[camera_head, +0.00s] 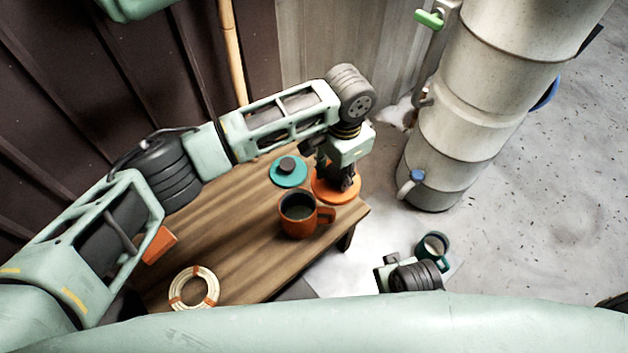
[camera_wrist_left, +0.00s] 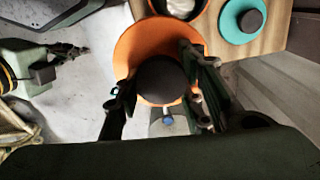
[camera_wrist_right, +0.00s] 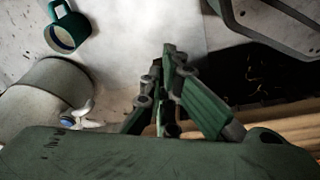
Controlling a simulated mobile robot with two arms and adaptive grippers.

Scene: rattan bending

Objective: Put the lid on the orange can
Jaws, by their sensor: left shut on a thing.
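The orange can is an orange mug (camera_head: 298,222) with an open top and dark inside, upright on the wooden table. It shows partly at the top edge of the left wrist view (camera_wrist_left: 204,12). The orange lid (camera_head: 326,195) is a round disc with a dark knob (camera_wrist_left: 162,82), just right of the mug. My left gripper (camera_head: 343,178) points down and is shut on the lid's knob. In the left wrist view the orange disc (camera_wrist_left: 140,42) spreads beyond the fingers. I cannot tell whether the lid touches the table. My right gripper (camera_wrist_right: 163,58) is shut and empty, away from the table.
A teal lid (camera_head: 280,180) with a dark knob lies behind the orange mug. A coiled rattan ring (camera_head: 181,286) lies at the table's front left. A teal mug (camera_head: 442,261) is beside my right gripper, off the table. A large pale cylinder (camera_head: 450,140) stands right of the table.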

